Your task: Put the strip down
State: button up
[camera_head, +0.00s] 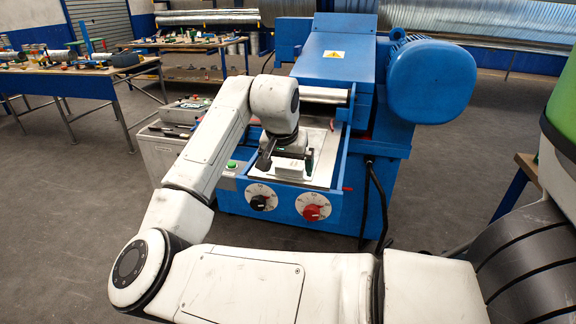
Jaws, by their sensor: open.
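My gripper (287,163) is over the front bed of the blue machine (335,62), pointing down. Its dark fingers are apart, one on the left and one on the right. A small pale block-like shape shows between them; I cannot tell whether it is part of my gripper or a separate thing. A pale flat metal surface (324,146) shows on the bed just right of my gripper. I cannot make out a separate strip for certain. My wrist and gripper hide the middle and left of the bed.
The machine's front has a black dial (261,198), a red dial (313,207) and a green button (232,165). A grey cabinet (160,152) with tools stands at its left. A blue workbench (60,82) is farther left. Open floor lies front left.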

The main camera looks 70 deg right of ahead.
jog(key=b+v, duration=0.1)
jog(key=v, duration=1)
jog(key=shift+r, duration=0.35)
jog(key=n+h, duration=0.3)
jog(key=n, duration=0.2)
send_over(262, 201)
jog(key=s, duration=0.3)
notch_tip(262, 201, down, 10)
jog(key=a+f+n, duration=0.1)
jog(key=f, duration=0.1)
jog(key=a+f+n+t, duration=0.1)
jog(key=f, duration=0.1)
jog(key=w+a+f+n+t, duration=0.1)
jog(key=f, duration=0.1)
jog(key=shift+w+a+f, duration=0.1)
jog(key=shift+a+f, duration=0.25)
jog(key=shift+f, duration=0.05)
jog(key=s+a+f+n+y, duration=0.2)
jog(key=s+a+f+n, duration=0.1)
jog(key=a+f, duration=0.45)
jog(key=s+a+f+n+y, duration=0.25)
jog(key=a+f, duration=0.35)
jog(key=f, duration=0.3)
jog(key=s+a+f+n+g+y, duration=0.1)
jog(key=s+a+f+n+y, duration=0.2)
jog(key=s+a+f, duration=0.4)
jog(key=s+a, duration=0.3)
jog(key=shift+f, duration=0.25)
